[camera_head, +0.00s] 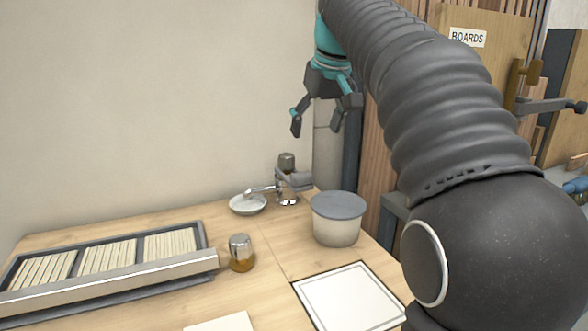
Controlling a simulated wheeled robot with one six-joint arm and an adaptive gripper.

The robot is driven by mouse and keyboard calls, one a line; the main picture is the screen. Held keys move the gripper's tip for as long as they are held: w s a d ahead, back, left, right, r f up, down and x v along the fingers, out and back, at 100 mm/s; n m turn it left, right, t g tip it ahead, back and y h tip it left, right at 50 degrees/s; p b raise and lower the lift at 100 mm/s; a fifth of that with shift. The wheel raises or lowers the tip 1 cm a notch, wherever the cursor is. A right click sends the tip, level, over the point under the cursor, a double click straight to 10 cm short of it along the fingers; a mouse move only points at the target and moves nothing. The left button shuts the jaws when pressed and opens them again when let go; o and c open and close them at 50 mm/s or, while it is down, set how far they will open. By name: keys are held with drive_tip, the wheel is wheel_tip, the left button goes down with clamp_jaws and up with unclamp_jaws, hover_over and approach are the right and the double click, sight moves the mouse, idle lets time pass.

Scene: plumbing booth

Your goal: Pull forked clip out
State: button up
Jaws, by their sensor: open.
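My gripper (319,122) hangs open and empty in the air, fingers pointing down, above the back of the table. Below it and a little left stands a grey metal tap-like fitting (291,182) at the table's back edge. The fitting has a short spout-like arm reaching left, over a small white dish (248,204). A clear gap separates my fingertips from the fitting. I cannot make out a forked clip; the fitting is too small in the picture to tell its parts.
A white tub with a grey lid (338,207) stands right of the fitting. A glass jar (241,253) stands front left, beside a long slatted tray (109,262). A framed white panel (350,298) lies in front. A boards rack (480,60) stands at the right.

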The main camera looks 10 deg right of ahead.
sight(302, 174)
drive_tip(key=x, duration=0.4)
drive_tip(key=b+x, duration=0.1)
drive_tip(key=x, duration=0.4)
drive_tip(key=b+x, duration=0.1)
drive_tip(key=x, duration=0.3)
drive_tip(key=shift+w+a+f, duration=0.25)
drive_tip(key=shift+a+f, duration=0.05)
